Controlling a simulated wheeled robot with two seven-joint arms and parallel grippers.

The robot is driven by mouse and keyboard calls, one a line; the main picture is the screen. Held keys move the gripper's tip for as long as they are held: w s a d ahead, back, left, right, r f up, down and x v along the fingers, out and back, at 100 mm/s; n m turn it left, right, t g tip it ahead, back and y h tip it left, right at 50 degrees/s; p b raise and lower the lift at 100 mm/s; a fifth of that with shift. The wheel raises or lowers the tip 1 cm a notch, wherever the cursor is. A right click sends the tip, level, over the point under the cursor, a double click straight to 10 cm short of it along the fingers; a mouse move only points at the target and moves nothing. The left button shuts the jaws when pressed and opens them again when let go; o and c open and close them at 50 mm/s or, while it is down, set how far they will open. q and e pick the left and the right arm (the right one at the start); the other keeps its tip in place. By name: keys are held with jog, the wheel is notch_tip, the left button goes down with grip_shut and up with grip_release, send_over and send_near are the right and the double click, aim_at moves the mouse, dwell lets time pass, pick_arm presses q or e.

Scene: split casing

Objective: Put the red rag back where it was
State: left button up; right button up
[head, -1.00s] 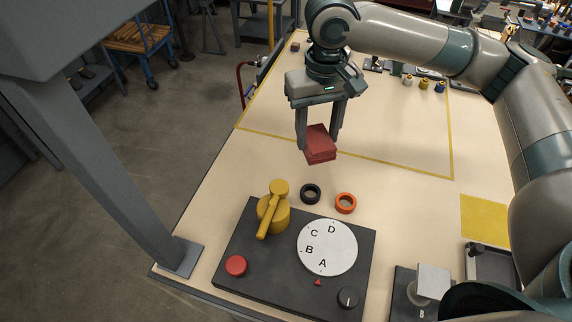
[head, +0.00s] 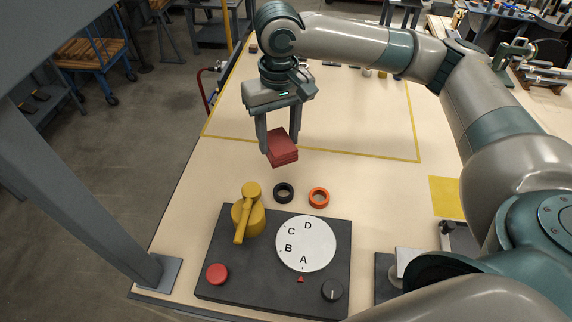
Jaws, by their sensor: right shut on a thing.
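The red rag (head: 283,150) is a folded, layered square. My right gripper (head: 280,138) is shut on it, with one finger on each side, and holds it tilted over the table. The rag is beyond the black ring (head: 283,192) and the orange ring (head: 319,197), near the front line of the yellow outline (head: 340,152). I cannot tell exactly how high it hangs. My left gripper is not in view.
A dark panel (head: 222,303) carries a yellow lever (head: 246,215), a lettered white dial (head: 306,243), a red button (head: 217,274) and a black knob (head: 332,291). A yellow square (head: 444,197) lies at right. The outlined table area looks mostly clear.

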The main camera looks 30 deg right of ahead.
jog(key=s+d+f+m, duration=0.1)
jog(key=d+f+m, duration=0.1)
jog(key=d+f, duration=0.7)
jog(key=shift+d+f, duration=0.15)
jog(key=shift+d, duration=0.45)
jog(key=w+a+f+p, duration=0.1)
jog(key=w+f, duration=0.1)
jog(key=w, duration=0.1)
jog(key=w+a+f, duration=0.1)
jog(key=w+f, duration=0.1)
jog(key=w, duration=0.2)
jog(key=w+a+f+p, duration=0.1)
jog(key=w+f, duration=0.2)
jog(key=w, duration=0.1)
jog(key=shift+w+p, duration=0.1)
jog(key=shift+p, duration=0.2)
notch_tip(320, 180, down, 3)
jog(key=shift+d+f+p, duration=0.1)
jog(key=shift+f+p, duration=0.1)
jog(key=shift+p, duration=0.5)
jog(key=shift+f, duration=0.3)
